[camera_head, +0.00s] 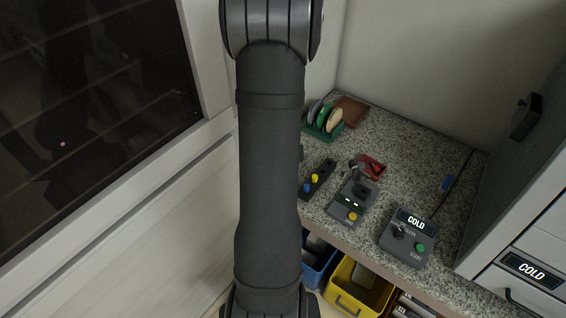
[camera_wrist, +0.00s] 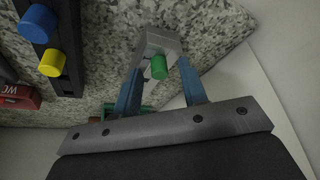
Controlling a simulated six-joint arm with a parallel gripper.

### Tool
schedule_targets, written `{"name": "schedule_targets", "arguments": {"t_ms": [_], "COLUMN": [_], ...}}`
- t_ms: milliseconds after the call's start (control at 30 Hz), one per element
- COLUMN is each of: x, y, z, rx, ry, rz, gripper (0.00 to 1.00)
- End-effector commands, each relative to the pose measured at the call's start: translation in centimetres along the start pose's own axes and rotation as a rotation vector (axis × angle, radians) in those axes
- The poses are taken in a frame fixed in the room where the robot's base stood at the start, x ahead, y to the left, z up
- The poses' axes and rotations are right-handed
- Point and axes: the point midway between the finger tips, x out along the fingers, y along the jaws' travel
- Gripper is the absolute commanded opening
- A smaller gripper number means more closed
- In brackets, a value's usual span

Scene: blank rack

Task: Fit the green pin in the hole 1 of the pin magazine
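The green pin (camera_wrist: 160,68) is between the grey fingertips of my gripper (camera_wrist: 157,55) in the wrist view. The blue fingers close in on it, and it appears held above the speckled counter. The pin magazine (camera_head: 324,169) is a dark bar on the counter, just right of my arm in the head view. It holds a blue pin (camera_head: 307,188) and a yellow pin (camera_head: 315,178). In the wrist view the magazine (camera_wrist: 73,55) is at the upper left, apart from the green pin. My gripper and the green pin do not show in the head view. The hole numbers are not readable.
A green rack (camera_head: 322,129) with several discs stands at the back of the counter. A grey device (camera_head: 353,201), a red item (camera_head: 371,166) and a COLD control box (camera_head: 407,240) stand right of the magazine. Blue and yellow bins (camera_head: 350,298) are below the front edge.

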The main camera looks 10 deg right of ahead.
Motion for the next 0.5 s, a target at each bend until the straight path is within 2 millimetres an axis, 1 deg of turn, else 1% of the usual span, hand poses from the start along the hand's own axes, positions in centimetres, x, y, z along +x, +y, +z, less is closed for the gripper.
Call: {"name": "schedule_targets", "arguments": {"t_ms": [333, 500], "x": [-0.2, -1.5], "y": [0.0, 0.0], "z": [0.0, -0.1], "rx": [0.000, 0.000], "ry": [0.001, 0.003], "rz": [0.000, 0.000], "gripper": [0.41, 0.41]}}
